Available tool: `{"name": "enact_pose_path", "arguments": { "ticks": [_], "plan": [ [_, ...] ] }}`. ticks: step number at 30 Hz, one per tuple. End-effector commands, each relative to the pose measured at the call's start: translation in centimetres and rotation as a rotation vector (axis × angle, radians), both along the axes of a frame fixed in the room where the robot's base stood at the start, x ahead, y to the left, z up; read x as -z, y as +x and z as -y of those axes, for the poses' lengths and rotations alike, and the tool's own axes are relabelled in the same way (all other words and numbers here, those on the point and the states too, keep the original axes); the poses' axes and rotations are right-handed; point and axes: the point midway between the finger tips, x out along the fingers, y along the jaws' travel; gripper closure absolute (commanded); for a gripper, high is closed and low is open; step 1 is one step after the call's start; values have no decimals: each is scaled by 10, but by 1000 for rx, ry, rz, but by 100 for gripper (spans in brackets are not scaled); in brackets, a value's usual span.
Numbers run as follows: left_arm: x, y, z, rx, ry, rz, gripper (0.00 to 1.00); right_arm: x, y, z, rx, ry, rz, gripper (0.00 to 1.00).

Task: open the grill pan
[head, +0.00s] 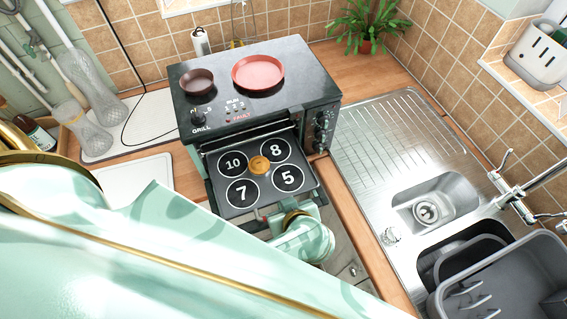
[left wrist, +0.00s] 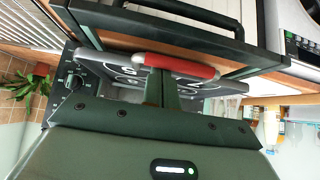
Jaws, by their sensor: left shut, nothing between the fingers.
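The grill pan (head: 238,213) is a black flat panel with white circles numbered 10, 8, 7 and 5, sticking out from the front of the black oven (head: 240,105) marked GRILL. A small orange-brown round thing (head: 259,165) shows at its middle. Its red handle (left wrist: 196,66) lies at the front edge in the left wrist view. My left gripper (left wrist: 161,88) is shut and empty, its dark fingers right at the handle; whether they touch it I cannot tell. In the head view, my pale green left hand (head: 292,226) is at the panel's front edge and hides part of it.
A red dish (head: 258,73) and a dark brown dish (head: 197,82) sit on the oven's top. A steel sink (head: 437,207) and a grey rack (head: 505,285) are to the right. A white board (head: 142,178) lies to the left. A plant (head: 368,28) stands behind.

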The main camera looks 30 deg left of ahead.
Motion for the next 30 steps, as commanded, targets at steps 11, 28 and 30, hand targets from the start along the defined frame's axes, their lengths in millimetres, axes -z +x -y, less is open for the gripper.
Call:
{"name": "enact_pose_path", "arguments": {
  "ticks": [11,28,30],
  "plan": [
    [1,-20,22,-1,1,-4,100,-13,0,-26,4,34,1,35],
    [-2,-21,24,-1,1,-2,100,-17,1,-17,4,22,2,35],
    [-6,-22,25,-2,1,-2,100,-22,1,-16,4,22,2,35]
  ]
}}
